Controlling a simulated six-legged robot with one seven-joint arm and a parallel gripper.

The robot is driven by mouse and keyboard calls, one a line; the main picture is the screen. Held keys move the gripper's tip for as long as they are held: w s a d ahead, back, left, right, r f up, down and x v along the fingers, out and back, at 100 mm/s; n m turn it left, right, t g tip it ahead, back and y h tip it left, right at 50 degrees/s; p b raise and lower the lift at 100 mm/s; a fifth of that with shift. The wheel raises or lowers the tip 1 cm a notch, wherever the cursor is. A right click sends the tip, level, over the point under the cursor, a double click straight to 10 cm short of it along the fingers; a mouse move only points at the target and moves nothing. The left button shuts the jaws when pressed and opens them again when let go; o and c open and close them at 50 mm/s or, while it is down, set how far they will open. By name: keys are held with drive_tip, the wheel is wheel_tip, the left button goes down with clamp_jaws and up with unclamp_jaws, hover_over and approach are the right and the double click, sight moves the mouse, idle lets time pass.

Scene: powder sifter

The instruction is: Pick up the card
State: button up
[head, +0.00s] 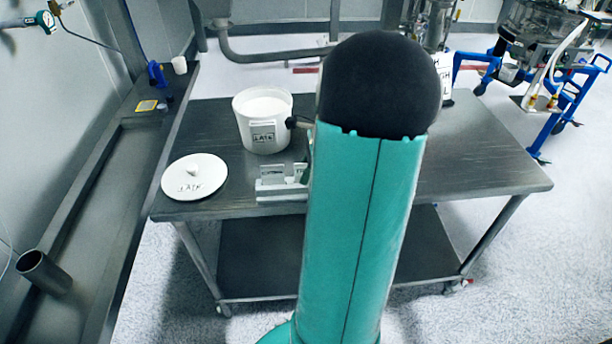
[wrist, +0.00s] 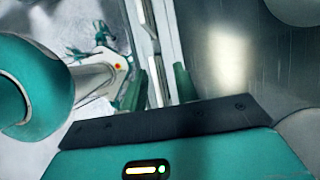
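I cannot pick out the card with certainty. A white panel with black print (head: 444,76), partly hidden behind my arm, stands at the back of the dark table. A small yellow-edged flat item (head: 147,105) lies on the left bench. A pale metal holder (head: 282,183) stands at the table's front edge, its right end hidden by my arm. In the wrist view my gripper (wrist: 161,78) has its two dark green fingers apart. A pale metal strip (wrist: 151,40) shows between and beyond them; I see nothing gripped. My arm largely hides the gripper in the head view.
A white labelled pot (head: 264,122) of white powder stands on the table (head: 480,165), with its round lid (head: 194,177) to the left. A blue-framed machine (head: 550,60) is at the back right. Open floor lies right of the table.

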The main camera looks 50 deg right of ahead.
clamp_jaws()
